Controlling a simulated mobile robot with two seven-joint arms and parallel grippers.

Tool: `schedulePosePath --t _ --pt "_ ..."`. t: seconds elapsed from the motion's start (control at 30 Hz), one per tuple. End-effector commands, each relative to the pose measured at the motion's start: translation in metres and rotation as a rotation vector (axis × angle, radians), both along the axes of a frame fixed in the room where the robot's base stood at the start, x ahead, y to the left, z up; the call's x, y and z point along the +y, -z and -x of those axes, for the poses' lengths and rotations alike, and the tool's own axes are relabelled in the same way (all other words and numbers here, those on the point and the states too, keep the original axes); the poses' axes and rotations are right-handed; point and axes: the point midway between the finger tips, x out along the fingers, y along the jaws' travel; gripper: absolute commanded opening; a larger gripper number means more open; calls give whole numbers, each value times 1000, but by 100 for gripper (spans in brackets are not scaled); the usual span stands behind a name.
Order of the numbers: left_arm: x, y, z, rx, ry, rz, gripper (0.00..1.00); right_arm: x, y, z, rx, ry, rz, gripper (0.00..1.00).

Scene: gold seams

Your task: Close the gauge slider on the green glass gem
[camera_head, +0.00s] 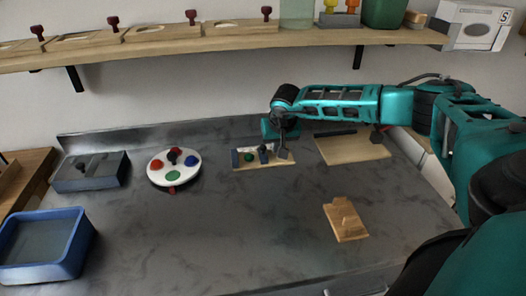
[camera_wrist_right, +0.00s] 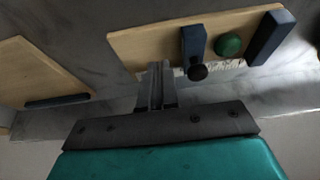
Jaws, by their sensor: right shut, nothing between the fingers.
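The gauge is a wooden board (camera_head: 284,160) with a dark blue fixed block (camera_head: 235,158) at its left end and a dark slider (camera_head: 263,154) near its middle. The green glass gem (camera_head: 249,157) lies between them. In the right wrist view the slider (camera_wrist_right: 193,42), with a black knob, stands a small gap from the gem (camera_wrist_right: 229,44); the fixed block (camera_wrist_right: 270,37) is on the gem's other side. My right gripper (camera_wrist_right: 158,68) is shut and empty, over the board's edge on the slider's side away from the gem. It also shows in the head view (camera_head: 283,154). My left gripper is not in view.
A second wooden board (camera_head: 355,150) with a dark bar lies right of the gauge. A white disc (camera_head: 188,163) with coloured spots, a grey box (camera_head: 92,172) and a blue tray (camera_head: 75,243) stand left. A small wooden piece (camera_head: 345,224) lies in front. A shelf (camera_head: 230,44) runs above.

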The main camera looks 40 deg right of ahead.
Motion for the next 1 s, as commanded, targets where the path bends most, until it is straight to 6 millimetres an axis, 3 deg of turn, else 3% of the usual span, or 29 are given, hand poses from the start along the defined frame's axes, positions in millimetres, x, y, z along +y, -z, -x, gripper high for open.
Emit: schedulePosePath --t 1.0 --pt "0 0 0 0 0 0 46 16 0 -9 0 0 0 0"
